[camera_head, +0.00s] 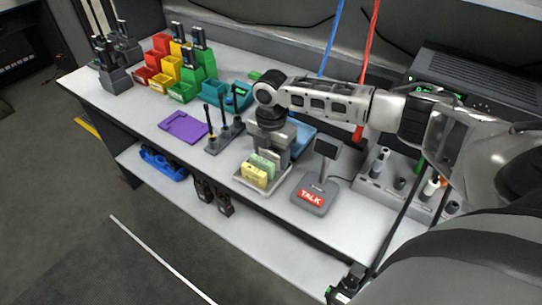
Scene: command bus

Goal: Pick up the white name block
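My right gripper (272,158) points down over the back of a small grey tray (270,187) on the white table. In the tray a yellow block (254,175) stands in front, with pale green blocks (265,163) just behind it. I cannot make out a white name block; the gripper covers the back of the tray. Whether the fingers are open or shut on something is hidden by the gripper body and blocks. My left gripper is not in view.
A grey TALK stand (314,190) is right of the tray, and a black pen holder (222,136) is left. A purple plate (183,128) lies further left. Coloured bins (180,75) fill the back left. A grey rack (385,180) stands right. The table front is mostly clear.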

